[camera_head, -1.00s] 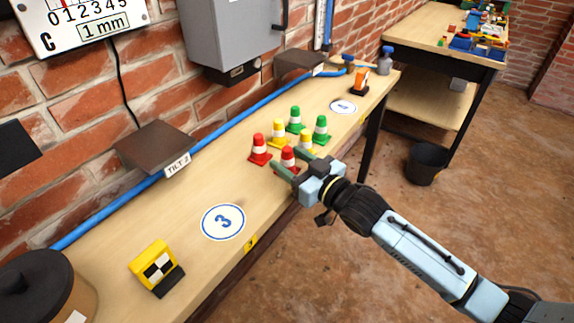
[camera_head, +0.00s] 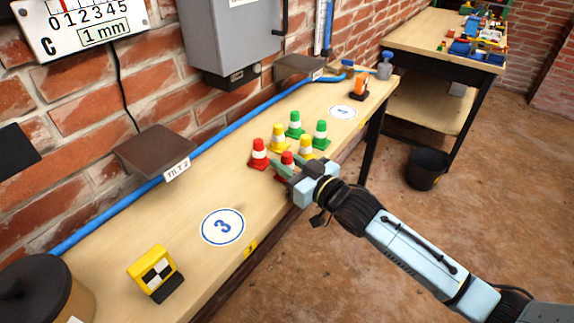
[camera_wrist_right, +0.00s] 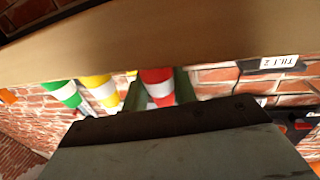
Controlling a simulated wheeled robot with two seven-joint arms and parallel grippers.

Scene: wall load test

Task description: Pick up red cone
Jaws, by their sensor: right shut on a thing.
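Two red cones with white bands stand at the near end of a cone group on the wooden bench. The nearer red cone (camera_head: 287,159) is between the fingers of my right gripper (camera_head: 284,167), which is shut on it. Its lower part is partly hidden by the fingers in the head view. In the right wrist view this red cone (camera_wrist_right: 158,88) shows between the two dark green fingers. The other red cone (camera_head: 259,154) stands free just to the left. I cannot tell whether the held cone is off the bench. My left gripper is not in view.
Two yellow cones (camera_head: 278,138) and two green cones (camera_head: 295,125) stand close behind the gripper. The bench (camera_head: 190,235) is clear around the round 3 marker (camera_head: 223,227). A blue pipe (camera_head: 110,215) runs along the brick wall. A black bucket (camera_head: 426,168) stands on the floor.

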